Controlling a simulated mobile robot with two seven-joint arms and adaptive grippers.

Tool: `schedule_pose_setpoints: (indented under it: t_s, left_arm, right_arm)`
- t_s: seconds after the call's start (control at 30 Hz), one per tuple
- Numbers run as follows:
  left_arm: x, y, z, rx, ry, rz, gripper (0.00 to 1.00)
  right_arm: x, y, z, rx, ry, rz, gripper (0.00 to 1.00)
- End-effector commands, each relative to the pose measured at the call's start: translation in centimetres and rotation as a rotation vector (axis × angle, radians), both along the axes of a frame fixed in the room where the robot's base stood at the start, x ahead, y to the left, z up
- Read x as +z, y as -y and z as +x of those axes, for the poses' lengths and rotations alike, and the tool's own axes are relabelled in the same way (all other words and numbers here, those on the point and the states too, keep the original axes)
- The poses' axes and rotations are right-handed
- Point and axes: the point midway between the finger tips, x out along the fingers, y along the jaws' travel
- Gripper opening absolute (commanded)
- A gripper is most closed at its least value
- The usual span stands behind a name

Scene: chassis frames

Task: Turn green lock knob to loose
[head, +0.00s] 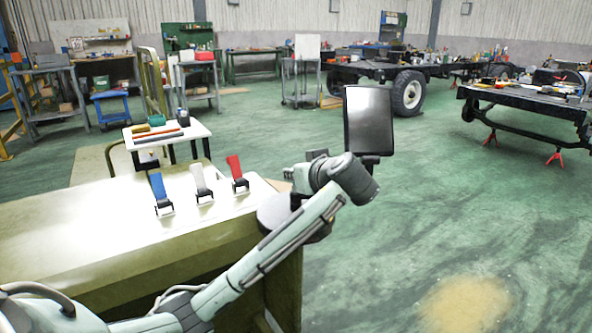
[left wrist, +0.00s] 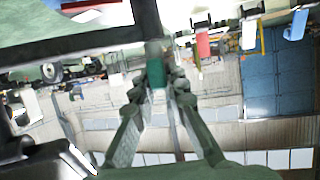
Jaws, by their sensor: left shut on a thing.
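The green lock knob (left wrist: 157,74) shows in the left wrist view, small and between the tips of my left gripper (left wrist: 158,82). The two fingers are closed on it from both sides. It sits by the end of a post (left wrist: 150,20); which way it is turned I cannot tell. In the head view my left arm reaches across the bench corner, and its wrist hides the knob. The fingers are not clear there. A black screen (head: 368,118) stands upright just behind and above my wrist. My right gripper is in neither view.
The bench (head: 100,225) carries a blue lever (head: 159,188), a white lever (head: 200,180) and a red lever (head: 236,170), left of my arm. A dark round base (head: 280,212) is beneath my wrist. A small tool table (head: 195,131) stands behind.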

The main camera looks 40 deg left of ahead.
Motion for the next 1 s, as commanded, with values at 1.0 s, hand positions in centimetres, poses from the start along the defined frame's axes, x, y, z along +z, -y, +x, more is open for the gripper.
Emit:
schedule_pose_setpoints:
  t_s: [1.0]
  left_arm:
    - [-0.29,-0.13,-0.1,0.211,-0.006,-0.002,0.2]
  right_arm:
    - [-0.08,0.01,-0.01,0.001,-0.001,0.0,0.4]
